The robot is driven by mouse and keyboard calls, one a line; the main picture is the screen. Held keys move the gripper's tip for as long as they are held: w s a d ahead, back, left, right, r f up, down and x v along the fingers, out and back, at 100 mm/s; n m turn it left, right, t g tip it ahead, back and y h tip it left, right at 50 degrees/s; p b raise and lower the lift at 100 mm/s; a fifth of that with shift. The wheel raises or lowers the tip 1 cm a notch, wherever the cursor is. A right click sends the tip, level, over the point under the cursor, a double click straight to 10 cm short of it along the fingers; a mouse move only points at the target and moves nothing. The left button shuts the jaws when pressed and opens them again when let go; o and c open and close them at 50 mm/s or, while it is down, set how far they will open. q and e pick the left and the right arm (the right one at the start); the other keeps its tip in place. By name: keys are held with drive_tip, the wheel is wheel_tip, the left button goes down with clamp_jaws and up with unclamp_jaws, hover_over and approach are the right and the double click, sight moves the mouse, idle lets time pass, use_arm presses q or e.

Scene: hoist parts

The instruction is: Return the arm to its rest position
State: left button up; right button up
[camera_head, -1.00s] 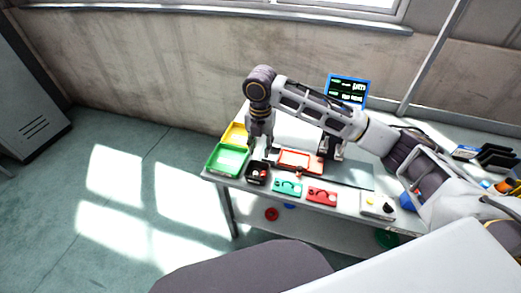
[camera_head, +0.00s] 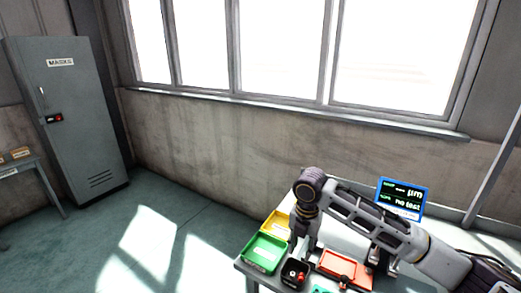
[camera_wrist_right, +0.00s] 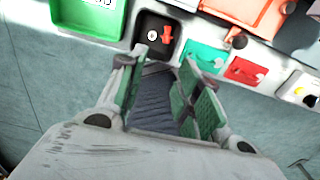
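My right arm (camera_head: 365,213) reaches in from the right above the table, with its elbow-like grey joint at the left. Its gripper (camera_head: 303,246) points down near the black bin (camera_head: 295,273) and the green tray (camera_head: 264,254). In the wrist view the right gripper (camera_wrist_right: 164,65) has its two green-padded fingers apart with nothing between them. The black bin (camera_wrist_right: 152,28) with a red part lies just beyond the fingertips. My left gripper is not in view.
A yellow tray (camera_head: 277,224) and a red-orange tray (camera_head: 345,268) stand near the arm. A blue-framed display (camera_head: 402,198) is behind it. Green (camera_wrist_right: 203,55) and red (camera_wrist_right: 245,71) fixtures line the table edge. Open floor lies left, with a grey locker (camera_head: 72,120).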

drive_tip(key=s+a+f+m+t+y, duration=0.2)
drive_tip(key=s+a+f+m+y, duration=0.1)
drive_tip(key=s+a+f+m, duration=0.55)
drive_tip(key=s+d+f+m+t+h, duration=0.1)
drive_tip(key=s+d+f+m, duration=0.2)
drive_tip(key=s+d+m, duration=0.45)
drive_tip(key=s+d+f+m+t+h, duration=0.1)
drive_tip(key=s+d+f+m+h, duration=0.15)
drive_tip(key=s+d+m, duration=0.5)
wheel_tip(320, 180, down, 34)
drive_tip(key=d+m+g, duration=0.2)
drive_tip(key=m, duration=0.2)
drive_tip(key=s+d+f, duration=0.2)
drive_tip(key=s+f, duration=0.7)
drive_tip(key=s, duration=0.1)
drive_tip(key=s+d+f, duration=0.2)
drive_tip(key=s+f, duration=0.8)
drive_tip(key=s, duration=0.1)
drive_tip(key=shift+s+d+f+n+g, duration=0.25)
drive_tip(key=shift+d+n+g, duration=0.1)
drive_tip(key=shift+d+g, duration=0.05)
